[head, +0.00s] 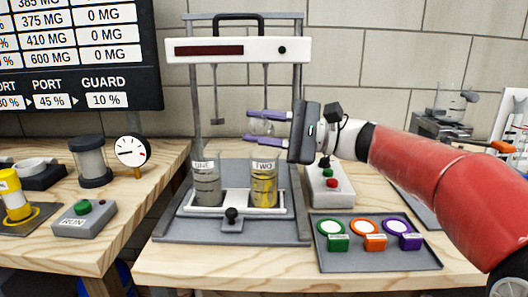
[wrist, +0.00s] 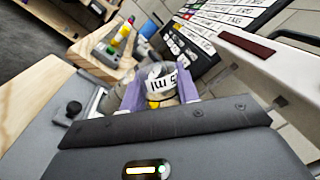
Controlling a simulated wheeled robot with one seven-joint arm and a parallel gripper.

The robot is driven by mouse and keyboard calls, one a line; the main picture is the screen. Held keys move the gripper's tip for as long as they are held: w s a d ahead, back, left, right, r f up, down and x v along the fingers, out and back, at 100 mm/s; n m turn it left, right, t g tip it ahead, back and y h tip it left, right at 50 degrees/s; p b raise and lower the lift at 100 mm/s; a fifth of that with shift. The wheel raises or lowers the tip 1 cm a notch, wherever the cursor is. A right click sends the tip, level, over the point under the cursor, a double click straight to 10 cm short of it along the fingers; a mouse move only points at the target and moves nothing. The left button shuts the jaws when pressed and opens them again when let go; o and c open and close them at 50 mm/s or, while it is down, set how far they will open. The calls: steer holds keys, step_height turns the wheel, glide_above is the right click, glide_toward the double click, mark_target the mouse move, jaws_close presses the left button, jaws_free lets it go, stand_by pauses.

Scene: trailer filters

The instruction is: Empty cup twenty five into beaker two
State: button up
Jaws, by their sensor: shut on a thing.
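My gripper (head: 264,126) is rolled so that its purple fingers lie one above the other, closed on a small clear cup (head: 260,127). The cup's label, partly readable as "5 ML", faces the wrist view (wrist: 162,78). The cup appears tipped over; its contents cannot be made out. It is above beaker two (head: 264,187), apart from it. Beaker two is labelled "TWO" and shows yellow material inside. Beaker one (head: 206,186), with greyish contents, stands to its left in the same white holder.
The stirrer stand (head: 236,50) has a crossbar and hanging rods close to my gripper. A control box (head: 328,190) with red and green buttons is to the right. A gauge (head: 131,151) stands left.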

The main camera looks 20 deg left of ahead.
steer(key=shift+w+r+m, duration=0.1)
steer(key=shift+w+m, duration=0.2)
steer(key=shift+m, duration=0.7)
stand_by(0.8)
stand_by(0.9)
